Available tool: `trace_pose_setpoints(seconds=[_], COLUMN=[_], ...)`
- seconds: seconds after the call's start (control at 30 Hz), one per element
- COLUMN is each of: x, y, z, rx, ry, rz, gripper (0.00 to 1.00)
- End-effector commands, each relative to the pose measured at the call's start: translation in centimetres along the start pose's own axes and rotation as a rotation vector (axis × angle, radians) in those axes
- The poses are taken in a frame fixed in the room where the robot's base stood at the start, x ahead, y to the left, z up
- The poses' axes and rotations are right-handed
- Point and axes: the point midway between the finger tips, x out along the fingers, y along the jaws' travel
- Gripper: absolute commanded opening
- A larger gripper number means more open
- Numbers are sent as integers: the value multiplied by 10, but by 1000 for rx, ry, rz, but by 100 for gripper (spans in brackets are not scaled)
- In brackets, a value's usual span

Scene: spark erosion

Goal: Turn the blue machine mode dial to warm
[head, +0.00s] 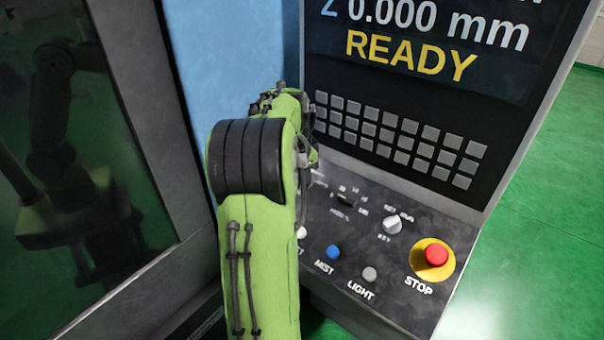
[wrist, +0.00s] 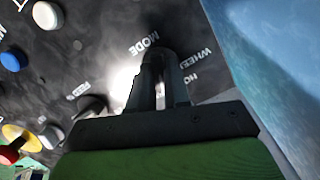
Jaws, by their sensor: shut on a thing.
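The light blue machine (head: 235,60) has a dark sloping control panel (head: 420,285). In the wrist view my gripper (wrist: 160,68) is shut at the spot by the MODE lettering (wrist: 144,43). Its dark fingers stand close together around the mode dial, which they hide. I cannot see the dial's pointer or which setting it points to. More white lettering shows right of the fingers, and a bright glare lies to their left. In the head view my green arm hides the gripper and the dial.
Beside the fingers is a black FEED dial (head: 345,200). A silver key switch (head: 392,225), blue MIST button (head: 333,252), grey LIGHT button (head: 369,274) and red STOP button (head: 436,254) share the panel. A keypad and screen (head: 425,45) rise behind. A dark window (head: 85,130) is at left.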

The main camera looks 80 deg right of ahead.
Motion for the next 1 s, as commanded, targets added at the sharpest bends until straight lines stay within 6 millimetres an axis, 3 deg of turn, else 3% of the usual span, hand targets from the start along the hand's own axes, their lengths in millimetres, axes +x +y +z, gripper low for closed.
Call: trace_pose_setpoints(seconds=[0.27, 0.3, 0.47, 0.77, 0.87, 1.0], x=[-1, -1, -1, -3, -18, -56], y=[-1, -1, 0, 0, -1, -1], z=[-1, -1, -1, 0, -1, -1], rx=[1, 1, 0, -1, -1, -1], ry=[3, 3, 2, 1, 4, 4], rz=[-4, -4, -2, -1, -5, -7], gripper=[0, 18, 43, 43, 43, 43])
